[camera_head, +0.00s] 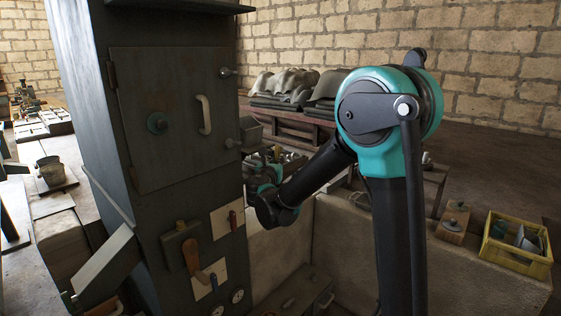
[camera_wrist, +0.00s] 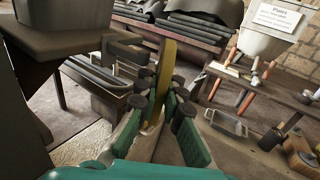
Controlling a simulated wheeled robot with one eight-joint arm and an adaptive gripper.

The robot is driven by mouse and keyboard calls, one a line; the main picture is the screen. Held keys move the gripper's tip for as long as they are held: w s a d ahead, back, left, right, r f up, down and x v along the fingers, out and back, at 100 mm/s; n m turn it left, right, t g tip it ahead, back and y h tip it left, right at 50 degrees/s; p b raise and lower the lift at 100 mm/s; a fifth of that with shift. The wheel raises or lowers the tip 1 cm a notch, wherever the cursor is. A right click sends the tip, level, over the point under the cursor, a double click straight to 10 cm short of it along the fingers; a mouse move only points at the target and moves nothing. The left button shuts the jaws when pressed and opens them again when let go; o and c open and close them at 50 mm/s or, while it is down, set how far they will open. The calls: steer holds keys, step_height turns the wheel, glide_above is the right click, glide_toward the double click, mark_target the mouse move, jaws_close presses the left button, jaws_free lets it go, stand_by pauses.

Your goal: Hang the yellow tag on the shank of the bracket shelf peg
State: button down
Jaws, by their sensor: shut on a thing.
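My gripper (camera_wrist: 162,100) is shut on the yellow tag (camera_wrist: 166,62) in the wrist view. The tag looks like a narrow upright strip, seen nearly edge-on, rising above the fingertips; its lower part is between the fingers. I cannot make out its hole. I cannot tell with certainty which part is the bracket shelf peg. A grey bracket-like part (camera_wrist: 124,50) shows left of the tag in the wrist view, apparently apart from it.
A tall dark cabinet (camera_head: 165,110) stands left of my arm in the head view. A yellow crate (camera_head: 515,262) is at the lower right. In the wrist view, a labelled bin (camera_wrist: 265,42) stands at upper right, and a bench with grey rods (camera_wrist: 165,38) lies behind the tag.

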steer(key=shift+w+a+f, duration=0.1)
steer(key=shift+w+a, duration=0.75)
steer(key=shift+a, duration=0.25)
steer(key=shift+w+a+f, duration=0.1)
steer(key=shift+w+a, duration=0.7)
steer(key=shift+a, duration=0.25)
steer(key=c, duration=1.6)
jaws_free()
